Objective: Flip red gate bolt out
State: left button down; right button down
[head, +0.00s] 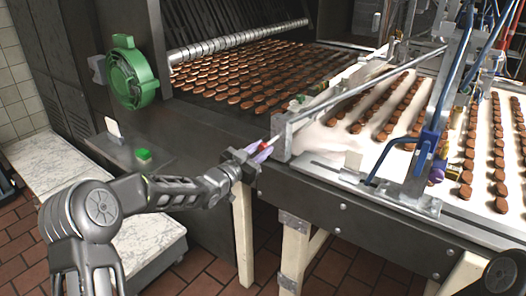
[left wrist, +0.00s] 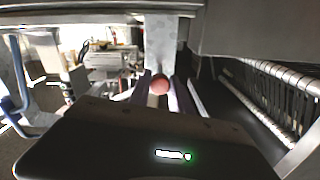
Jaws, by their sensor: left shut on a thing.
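The red gate bolt (head: 266,146) is a small red-tipped piece at the left end of the metal gate frame, beside the conveyor's front corner. Its round red end shows in the left wrist view (left wrist: 160,83). My left gripper (head: 260,152) reaches in from the left and is shut on the bolt. In the left wrist view the fingers (left wrist: 162,98) lie on either side of the red end. The fingers hide much of the bolt, so its exact angle is hard to tell.
A metal gate bar (head: 365,82) slants above the white belt (head: 345,140), which carries rows of brown biscuits. A blue-handled lever (head: 425,145) stands to the right. A green wheel (head: 132,73) and green button (head: 143,154) are left. A marble-topped table (head: 50,160) stands lower left.

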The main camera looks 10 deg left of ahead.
pick_arm(q)
jog(key=c, duration=1.2)
grip_release()
jog(key=shift+o, duration=0.2)
jog(key=shift+s, duration=0.1)
jog(key=b+v, duration=0.1)
jog(key=v, duration=0.6)
jog(key=shift+s+b, duration=0.3)
jog(key=shift+a, duration=0.15)
